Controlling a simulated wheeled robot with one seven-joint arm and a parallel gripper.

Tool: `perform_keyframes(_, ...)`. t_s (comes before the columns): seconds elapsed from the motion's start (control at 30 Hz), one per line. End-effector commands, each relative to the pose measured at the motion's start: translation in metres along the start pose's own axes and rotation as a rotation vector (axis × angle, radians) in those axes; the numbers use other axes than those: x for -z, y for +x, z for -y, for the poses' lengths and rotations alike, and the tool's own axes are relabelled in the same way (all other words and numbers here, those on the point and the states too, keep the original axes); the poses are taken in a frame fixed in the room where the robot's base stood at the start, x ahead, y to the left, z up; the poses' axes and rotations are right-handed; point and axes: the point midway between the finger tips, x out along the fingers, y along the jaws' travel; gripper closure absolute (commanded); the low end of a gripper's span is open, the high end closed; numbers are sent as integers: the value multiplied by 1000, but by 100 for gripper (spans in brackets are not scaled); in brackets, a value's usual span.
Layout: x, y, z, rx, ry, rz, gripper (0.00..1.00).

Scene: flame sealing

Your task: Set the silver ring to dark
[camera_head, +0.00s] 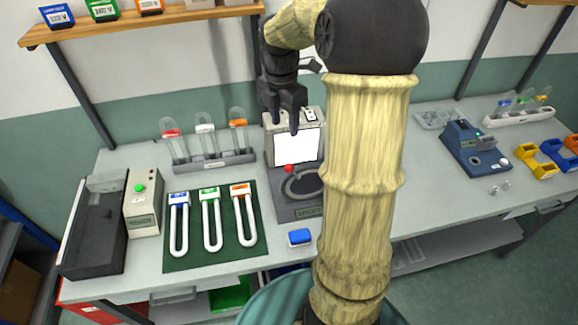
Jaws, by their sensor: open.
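A grey device with a lit white screen (296,148) stands at the middle of the bench. On its dark base is a round plate with a grey, silver-looking ring (286,190); my arm hides its right part. A red ball-shaped knob (289,168) shows at the ring's upper left edge. My gripper (285,125) is open and empty, pointing down in front of the device's top, above the screen. I cannot tell whether its fingers touch the device.
A green mat (181,262) with several U-shaped tubes lies left of the device. A tube rack (215,162) stands behind it. A blue block (300,237) lies in front of the device. A wooden shelf (150,23) hangs above. A blue instrument (475,150) stands right.

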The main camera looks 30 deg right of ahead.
Motion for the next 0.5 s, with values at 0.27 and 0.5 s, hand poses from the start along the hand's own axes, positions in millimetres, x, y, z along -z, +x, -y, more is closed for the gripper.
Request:
perform_keyframes(0.27, -7, -4, 0, 7, -74, -6, 53)
perform_keyframes(0.5, -7, -2, 0, 8, -72, -6, 53)
